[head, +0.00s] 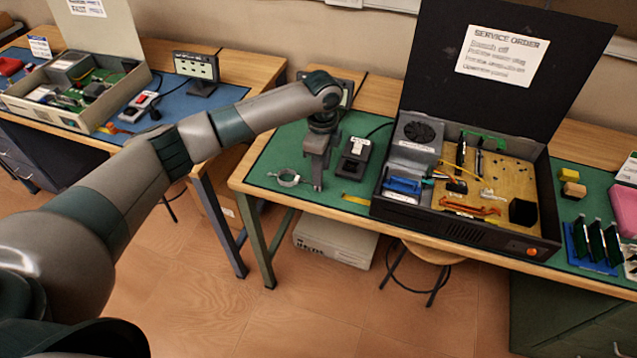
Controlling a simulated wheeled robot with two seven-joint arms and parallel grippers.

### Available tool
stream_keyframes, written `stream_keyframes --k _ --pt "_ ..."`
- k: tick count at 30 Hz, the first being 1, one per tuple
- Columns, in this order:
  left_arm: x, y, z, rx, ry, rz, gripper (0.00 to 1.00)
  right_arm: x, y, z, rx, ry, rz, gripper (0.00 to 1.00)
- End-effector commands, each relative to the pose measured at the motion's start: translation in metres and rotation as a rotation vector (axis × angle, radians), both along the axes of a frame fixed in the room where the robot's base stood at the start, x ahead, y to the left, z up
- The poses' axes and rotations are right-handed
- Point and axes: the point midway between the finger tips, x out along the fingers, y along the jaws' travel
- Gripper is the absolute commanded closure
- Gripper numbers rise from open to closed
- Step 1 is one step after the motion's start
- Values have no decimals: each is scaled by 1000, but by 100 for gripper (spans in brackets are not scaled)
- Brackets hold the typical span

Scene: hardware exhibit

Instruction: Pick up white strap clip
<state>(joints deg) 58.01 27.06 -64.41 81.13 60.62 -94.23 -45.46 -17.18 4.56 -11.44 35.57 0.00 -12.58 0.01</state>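A pale grey-white ring-shaped piece with small tabs (288,178) lies on the green mat near the table's front left. A small whitish piece (490,194) lies on the tan board inside the open black case (395,207). I cannot tell for sure which of these is the white strap clip. My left gripper (318,187) points down over the mat, just right of the ring piece and apart from it in the picture. Its fingers look like one narrow block from here, so their opening is hidden. My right gripper is out of view.
A black switch box (355,152) with a cable stands right of my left gripper. The case's raised lid (440,75) blocks the back. Yellow and tan blocks (573,183) and a blue rack (580,243) stand at the right. Another table (205,165) stands left across a gap.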

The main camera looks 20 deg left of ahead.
Motion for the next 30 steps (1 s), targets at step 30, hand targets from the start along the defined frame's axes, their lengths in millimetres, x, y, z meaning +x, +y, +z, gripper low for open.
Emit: stream_keyframes --k 30 --pt "-2 3 -50 1 1 0 70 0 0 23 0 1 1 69"
